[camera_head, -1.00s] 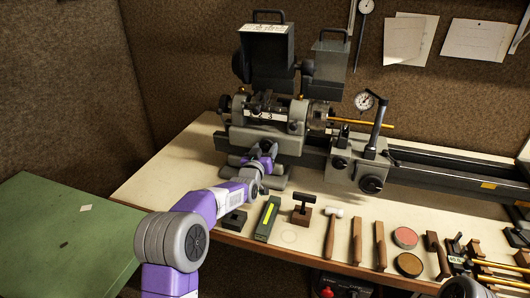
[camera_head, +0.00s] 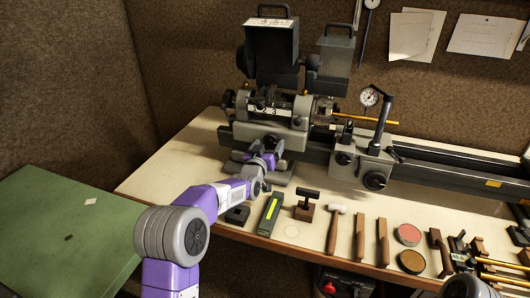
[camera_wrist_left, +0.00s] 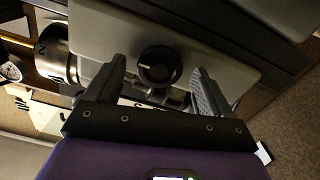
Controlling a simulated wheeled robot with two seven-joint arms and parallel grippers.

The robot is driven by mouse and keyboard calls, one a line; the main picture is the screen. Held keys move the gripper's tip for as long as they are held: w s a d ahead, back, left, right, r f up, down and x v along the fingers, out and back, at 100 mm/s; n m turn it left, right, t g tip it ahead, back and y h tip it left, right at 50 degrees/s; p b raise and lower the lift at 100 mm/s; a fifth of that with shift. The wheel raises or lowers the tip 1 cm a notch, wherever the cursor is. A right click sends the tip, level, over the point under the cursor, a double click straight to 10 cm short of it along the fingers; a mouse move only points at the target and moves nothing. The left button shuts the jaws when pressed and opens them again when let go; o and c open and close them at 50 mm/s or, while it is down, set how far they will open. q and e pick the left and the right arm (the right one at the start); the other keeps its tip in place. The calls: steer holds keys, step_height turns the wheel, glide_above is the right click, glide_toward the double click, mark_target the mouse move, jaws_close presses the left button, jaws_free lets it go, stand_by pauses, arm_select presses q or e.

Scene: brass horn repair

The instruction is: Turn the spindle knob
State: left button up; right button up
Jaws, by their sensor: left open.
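In the left wrist view, a round black knob (camera_wrist_left: 158,66) with a white pointer line sits on a pale grey housing. My left gripper (camera_wrist_left: 159,76) is open, with one finger on each side of the knob and a visible gap to each; whether the fingertips reach to its depth is hard to tell. In the head view, my left gripper (camera_head: 268,158) is at the lower front of the lathe headstock (camera_head: 268,130); it hides the knob there. My right gripper is not in view.
A bench (camera_head: 165,175) carries the lathe. A black block (camera_head: 237,215), a dark green box (camera_head: 269,214), a T-handled tool (camera_head: 308,202), a hammer (camera_head: 334,226) and wooden-handled tools line its front edge. A green table (camera_head: 60,225) stands at left.

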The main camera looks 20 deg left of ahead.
arm_select(q)
steer(key=s, duration=0.6)
steer(key=shift+s, duration=0.4)
steer(key=shift+a, duration=0.1)
